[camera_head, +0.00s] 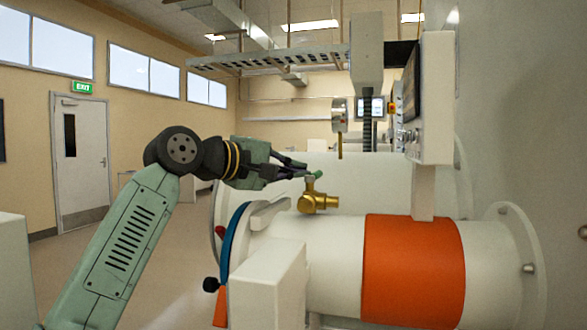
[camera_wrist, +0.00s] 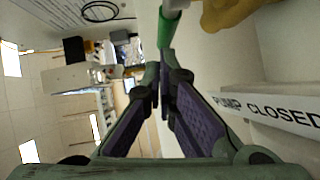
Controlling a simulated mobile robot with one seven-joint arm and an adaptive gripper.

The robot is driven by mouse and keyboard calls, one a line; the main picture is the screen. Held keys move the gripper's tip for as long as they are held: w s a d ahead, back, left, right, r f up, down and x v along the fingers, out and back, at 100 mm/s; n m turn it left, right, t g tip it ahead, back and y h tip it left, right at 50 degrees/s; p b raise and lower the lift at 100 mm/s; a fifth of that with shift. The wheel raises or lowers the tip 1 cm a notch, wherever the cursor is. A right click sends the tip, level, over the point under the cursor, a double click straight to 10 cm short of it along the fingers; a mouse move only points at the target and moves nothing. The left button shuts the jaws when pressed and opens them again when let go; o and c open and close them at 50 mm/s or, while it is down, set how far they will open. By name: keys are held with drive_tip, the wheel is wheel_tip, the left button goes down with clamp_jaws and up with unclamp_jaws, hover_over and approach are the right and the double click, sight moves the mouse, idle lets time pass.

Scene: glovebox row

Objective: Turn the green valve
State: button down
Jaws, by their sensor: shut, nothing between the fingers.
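The green valve handle (camera_head: 312,176) sits on a brass valve body (camera_head: 318,201) on top of the white cylinder. My gripper (camera_head: 302,171) reaches in from the left, with its fingertips close to the handle. In the wrist view, the green handle (camera_wrist: 167,27) hangs just beyond the fingertips of my gripper (camera_wrist: 160,78), and part of the brass body (camera_wrist: 228,13) shows at the top. The fingers are together with nothing between them. I cannot tell whether the fingertips touch the handle.
The white cylinder (camera_head: 335,260) has an orange band (camera_head: 413,270) and a blue-rimmed end at left. A control box (camera_head: 436,100) on a post stands to the right of the valve. In the wrist view, a label (camera_wrist: 270,112) reads "PUMP CLOSED". Open floor lies at left.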

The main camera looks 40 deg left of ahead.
drive_tip(key=v, duration=0.7)
drive_tip(key=shift+s+a, duration=0.1)
drive_tip(key=shift+s, duration=0.15)
idle(0.6)
